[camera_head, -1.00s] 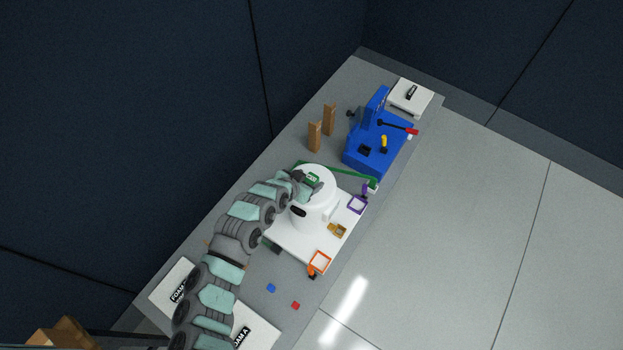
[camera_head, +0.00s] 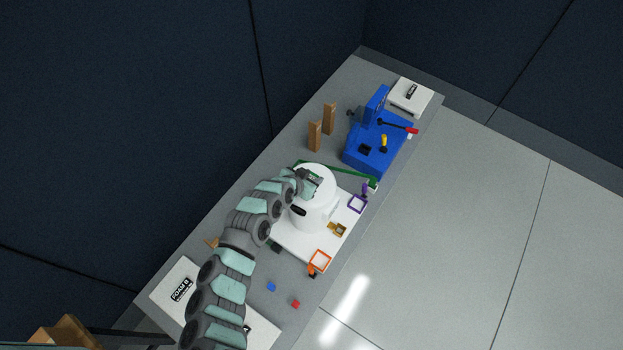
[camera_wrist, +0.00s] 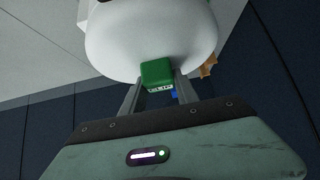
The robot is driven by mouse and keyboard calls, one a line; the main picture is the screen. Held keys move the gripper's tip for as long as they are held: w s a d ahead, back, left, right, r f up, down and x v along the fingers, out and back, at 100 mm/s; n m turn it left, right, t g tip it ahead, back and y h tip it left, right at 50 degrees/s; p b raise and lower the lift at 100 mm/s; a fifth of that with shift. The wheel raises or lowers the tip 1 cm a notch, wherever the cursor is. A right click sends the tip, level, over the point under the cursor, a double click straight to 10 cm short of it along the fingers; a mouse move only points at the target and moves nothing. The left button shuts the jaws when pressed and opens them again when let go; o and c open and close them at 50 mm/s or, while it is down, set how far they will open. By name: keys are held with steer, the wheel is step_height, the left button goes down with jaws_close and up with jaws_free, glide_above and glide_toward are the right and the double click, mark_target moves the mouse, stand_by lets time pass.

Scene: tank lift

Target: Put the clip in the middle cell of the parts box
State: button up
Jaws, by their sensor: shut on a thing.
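My gripper (camera_head: 309,179) is at the upper part of the white domed tank (camera_head: 316,206) in the head view. In the wrist view my gripper (camera_wrist: 158,88) is shut on a green block (camera_wrist: 157,72) with small white lettering. The block is against or just in front of the white dome (camera_wrist: 150,35); I cannot tell whether they touch. I cannot tell whether this block is the clip. No parts box with cells can be made out for certain.
A blue fixture (camera_head: 362,158) and two brown posts (camera_head: 314,137) stand beyond. Small blue (camera_head: 271,287) and red (camera_head: 295,304) pieces lie nearer.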

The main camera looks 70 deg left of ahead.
jaws_close()
steer(key=shift+r, duration=0.1)
